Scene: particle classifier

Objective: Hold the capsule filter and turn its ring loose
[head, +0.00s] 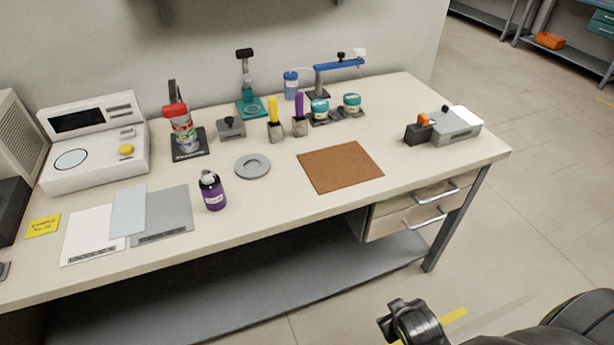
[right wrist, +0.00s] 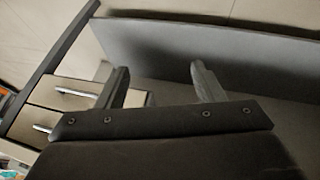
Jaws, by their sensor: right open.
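I cannot tell for sure which object is the capsule filter. A small blue cylinder (head: 290,86) stands at the back, near a thin pale tube. No ring can be made out clearly on either. My right gripper (right wrist: 162,82) is open and empty in the right wrist view, below the bench top and facing the lower shelf, away from both cylinders. My left gripper is not in view.
Teal-lidded jars (head: 352,103) and a grey device (head: 455,126) stand farther right. Drawers (head: 418,212) and a lower shelf (head: 240,295) are below.

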